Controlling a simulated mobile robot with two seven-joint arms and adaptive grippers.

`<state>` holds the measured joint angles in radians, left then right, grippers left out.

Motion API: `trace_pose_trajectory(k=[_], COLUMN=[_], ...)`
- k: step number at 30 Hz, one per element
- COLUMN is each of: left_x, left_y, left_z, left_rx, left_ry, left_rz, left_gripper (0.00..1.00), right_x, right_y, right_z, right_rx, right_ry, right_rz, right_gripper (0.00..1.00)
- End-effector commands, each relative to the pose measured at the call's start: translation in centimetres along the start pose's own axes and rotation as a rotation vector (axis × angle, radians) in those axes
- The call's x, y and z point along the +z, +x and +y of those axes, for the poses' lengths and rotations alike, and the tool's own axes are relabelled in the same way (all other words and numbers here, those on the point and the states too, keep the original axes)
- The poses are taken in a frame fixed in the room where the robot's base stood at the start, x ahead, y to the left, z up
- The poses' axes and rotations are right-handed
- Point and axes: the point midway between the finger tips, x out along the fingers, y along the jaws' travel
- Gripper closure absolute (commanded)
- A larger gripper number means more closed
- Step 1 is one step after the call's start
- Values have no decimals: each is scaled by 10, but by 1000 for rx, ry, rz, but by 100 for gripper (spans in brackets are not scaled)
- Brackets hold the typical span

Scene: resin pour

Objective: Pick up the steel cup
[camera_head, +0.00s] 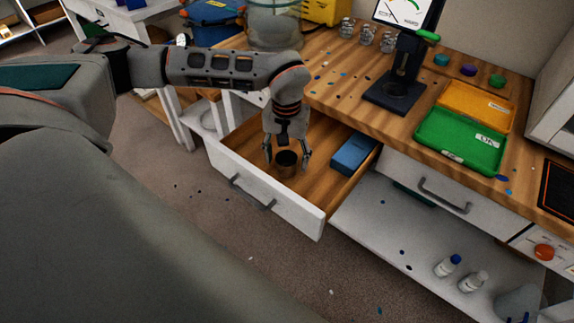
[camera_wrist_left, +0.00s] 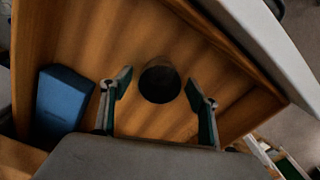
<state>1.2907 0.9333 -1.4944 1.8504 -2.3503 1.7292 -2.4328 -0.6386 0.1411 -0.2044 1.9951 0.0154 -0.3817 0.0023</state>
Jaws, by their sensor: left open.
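The steel cup (camera_head: 287,163) is a small dark cylinder standing in the open drawer (camera_head: 263,205). In the left wrist view the cup (camera_wrist_left: 160,82) shows its dark round opening from above. My left gripper (camera_head: 287,162) reaches down into the drawer, its fingers apart. In the left wrist view my left gripper (camera_wrist_left: 161,93) is open, with one finger on each side of the cup and a gap on both sides. The fingertips reach about level with the cup in that picture. My right gripper is in neither view.
A blue box (camera_head: 354,154) lies in the drawer right of the cup; it also shows in the left wrist view (camera_wrist_left: 62,100). Above are the wooden worktop (camera_head: 335,80), a black stand (camera_head: 398,92) and a green tray (camera_head: 462,140).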

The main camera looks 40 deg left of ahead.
Motion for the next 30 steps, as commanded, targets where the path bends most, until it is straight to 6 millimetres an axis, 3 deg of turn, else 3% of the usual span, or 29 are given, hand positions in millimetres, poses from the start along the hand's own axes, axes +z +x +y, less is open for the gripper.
trace_pose_trajectory(k=[6,11,12,23,30], left_x=[0,0,0,0,-2], left_y=[0,0,0,-2,-26], left_z=[0,0,0,0,0], left_rx=[1,1,1,1,2], left_ry=[-1,-1,-1,-1,-2], left_rz=[1,0,0,1,4], left_gripper=[40,79,81,81,81], right_x=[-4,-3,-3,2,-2], right_y=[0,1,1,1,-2], right_z=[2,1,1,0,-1], right_rx=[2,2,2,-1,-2], right_ry=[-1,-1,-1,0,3], right_rz=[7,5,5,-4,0], right_gripper=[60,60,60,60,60])
